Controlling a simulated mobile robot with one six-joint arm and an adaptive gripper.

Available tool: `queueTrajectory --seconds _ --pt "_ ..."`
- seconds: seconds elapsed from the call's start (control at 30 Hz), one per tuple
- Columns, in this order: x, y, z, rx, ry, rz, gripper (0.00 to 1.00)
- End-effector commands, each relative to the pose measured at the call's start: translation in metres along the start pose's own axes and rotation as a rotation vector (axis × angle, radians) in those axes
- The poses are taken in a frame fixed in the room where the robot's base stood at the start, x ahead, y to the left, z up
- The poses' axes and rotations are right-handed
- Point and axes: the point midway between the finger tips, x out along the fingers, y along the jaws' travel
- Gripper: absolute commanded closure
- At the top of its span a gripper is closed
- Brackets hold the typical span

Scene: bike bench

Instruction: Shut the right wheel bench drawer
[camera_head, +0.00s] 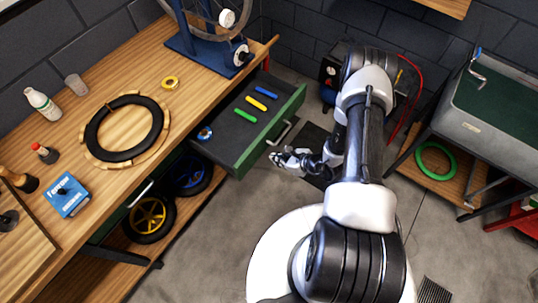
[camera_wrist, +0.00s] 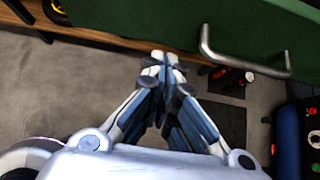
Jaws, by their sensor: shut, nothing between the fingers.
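The green drawer (camera_head: 240,150) stands pulled out from the wooden bench (camera_head: 137,49), below its top at the right end. Inside it lie a blue, a yellow and a green tyre lever (camera_head: 245,117) and a small round item at the near left. Its metal bar handle (camera_head: 281,131) is on the front, which also shows large at the top of the wrist view (camera_wrist: 245,60). My gripper (camera_head: 277,158) is shut and empty, just in front of the drawer front and below the handle in the head view. In the wrist view my fingertips (camera_wrist: 164,60) are together, left of the handle, apart from it.
On the bench are a tyre on a wooden ring (camera_head: 85,140), bottles, a cup, a blue box (camera_head: 68,196) and a wheel stand (camera_head: 205,55). Wheels (camera_head: 148,219) sit on the lower shelf. A blue-and-black machine stands behind my arm; a grey basin (camera_head: 495,110) is at right.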

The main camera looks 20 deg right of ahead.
Motion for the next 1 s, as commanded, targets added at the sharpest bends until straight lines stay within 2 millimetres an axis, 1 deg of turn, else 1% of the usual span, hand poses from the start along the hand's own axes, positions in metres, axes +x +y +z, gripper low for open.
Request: queueTrajectory --seconds 0.03,0.1,0.23,0.4,0.77,0.87,1.0 --pt "0.009 0.001 0.005 -0.006 -0.001 0.003 1.00" --pt "0.016 0.001 0.013 -0.005 -0.001 0.002 1.00" --pt "0.026 0.001 0.022 -0.002 -0.001 0.001 1.00" --pt "0.030 0.000 0.027 0.000 0.000 0.000 1.00" --pt "0.031 0.000 0.027 0.000 0.000 0.000 1.00" --pt "0.034 -0.002 0.029 -0.001 -0.001 0.000 1.00" --pt "0.043 -0.010 0.037 -0.005 -0.002 0.000 1.00"
